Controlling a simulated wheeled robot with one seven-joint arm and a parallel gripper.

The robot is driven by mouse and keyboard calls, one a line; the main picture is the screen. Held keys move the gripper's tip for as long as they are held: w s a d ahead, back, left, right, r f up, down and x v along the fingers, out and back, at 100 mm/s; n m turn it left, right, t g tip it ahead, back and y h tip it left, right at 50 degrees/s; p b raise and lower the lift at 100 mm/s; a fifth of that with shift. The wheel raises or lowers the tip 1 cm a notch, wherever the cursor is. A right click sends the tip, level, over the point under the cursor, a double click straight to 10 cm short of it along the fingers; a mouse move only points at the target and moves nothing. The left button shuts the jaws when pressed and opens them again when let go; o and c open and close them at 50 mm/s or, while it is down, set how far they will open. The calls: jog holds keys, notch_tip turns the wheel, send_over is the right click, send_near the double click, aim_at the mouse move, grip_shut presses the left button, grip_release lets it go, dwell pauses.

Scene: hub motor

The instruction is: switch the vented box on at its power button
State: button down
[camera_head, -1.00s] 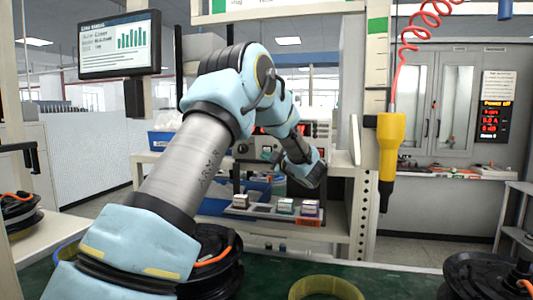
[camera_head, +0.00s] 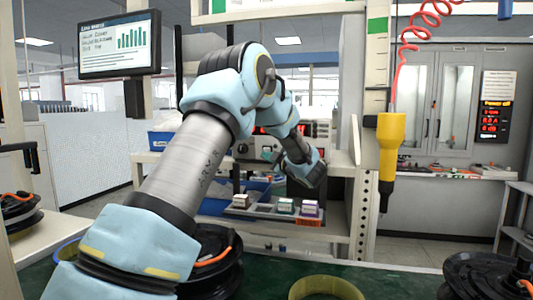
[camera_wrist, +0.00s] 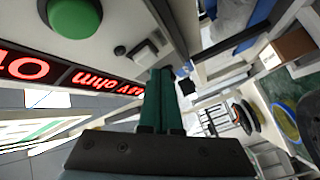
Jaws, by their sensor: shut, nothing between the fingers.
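A light grey instrument box (camera_head: 318,129) with red lit digits stands on the shelf behind my arm, which hides much of its front. Its vents cannot be made out. I cannot tell which one is the power button. My gripper (camera_wrist: 160,75) is shut and empty, its teal fingers together. Its tips are close to the panel, to the right of and below the green button; contact cannot be told.
Small boxes stand in a grey tray (camera_head: 265,211) on the lower shelf. A yellow hanging tool (camera_head: 391,141) is beside the right upright. Dark hub motor parts (camera_head: 487,277) and a yellow ring (camera_head: 325,288) lie on the green bench. A monitor (camera_head: 119,45) hangs at upper left.

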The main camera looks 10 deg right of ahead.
jog(key=shift+w+d, duration=0.25)
jog(key=shift+w, duration=0.1)
jog(key=shift+w+d+r, duration=0.15)
jog(key=shift+w+d, duration=0.05)
jog(key=shift+w, duration=0.2)
dwell(0.8)
dwell(0.4)
jog(key=shift+s+a+b, duration=0.45)
jog(key=shift+s+b, duration=0.2)
jog(key=shift+s, duration=0.1)
jog(key=shift+s+a+f+b, duration=0.15)
jog(key=shift+s+a+b, duration=0.3)
jog(key=shift+s, duration=0.3)
jog(key=shift+s+a+f+b, duration=0.2)
jog(key=shift+s+a+b, duration=0.15)
jog(key=shift+s+b, duration=0.25)
jog(key=shift+s+a+f+b, duration=0.15)
jog(key=shift+s+a+b, duration=0.25)
jog(key=shift+s, duration=0.45)
